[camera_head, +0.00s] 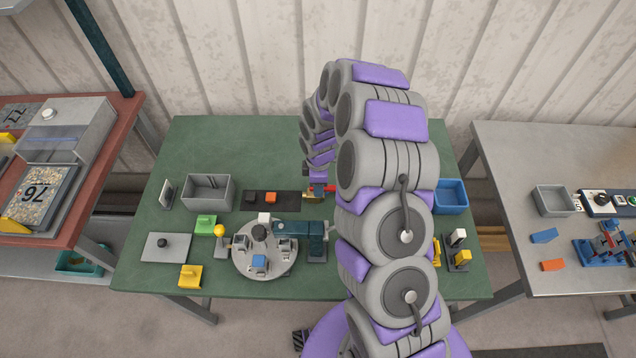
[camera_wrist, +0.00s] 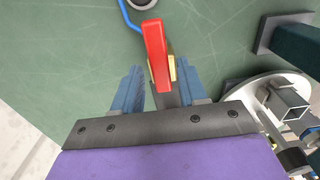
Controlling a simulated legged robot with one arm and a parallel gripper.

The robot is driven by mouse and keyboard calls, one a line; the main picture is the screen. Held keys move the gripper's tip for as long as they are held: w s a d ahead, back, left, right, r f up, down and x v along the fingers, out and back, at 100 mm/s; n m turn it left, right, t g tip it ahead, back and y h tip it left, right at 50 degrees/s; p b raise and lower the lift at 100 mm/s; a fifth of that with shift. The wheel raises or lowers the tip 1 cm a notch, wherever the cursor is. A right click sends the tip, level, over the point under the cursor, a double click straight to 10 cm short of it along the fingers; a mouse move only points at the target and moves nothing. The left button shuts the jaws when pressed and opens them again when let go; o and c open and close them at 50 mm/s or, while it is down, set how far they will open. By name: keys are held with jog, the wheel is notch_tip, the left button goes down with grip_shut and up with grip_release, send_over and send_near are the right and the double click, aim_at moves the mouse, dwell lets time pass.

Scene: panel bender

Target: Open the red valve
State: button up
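The red valve handle (camera_wrist: 155,50) stands in the middle of the wrist view, with its lower end between my gripper's fingers. Part of the brass valve body (camera_wrist: 173,70) shows beside it. My gripper (camera_wrist: 159,72) has two blue fingers that are apart, one on each side of the handle; I cannot tell whether either touches it. In the head view the red handle (camera_head: 330,188) is a small patch beside my gripper (camera_head: 317,188), and my arm hides much of the area around the valve.
The valve is over a green table (camera_head: 190,140). A grey bin (camera_head: 208,192) is at left, a blue bin (camera_head: 452,195) at right. A blue tube (camera_wrist: 126,14) runs near the handle.

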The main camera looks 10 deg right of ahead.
jog(key=shift+o, duration=0.3)
jog(key=shift+r, duration=0.1)
notch_tip(320, 180, up, 17)
jog(key=p, duration=0.1)
jog(key=shift+r, duration=0.1)
dwell(0.6)
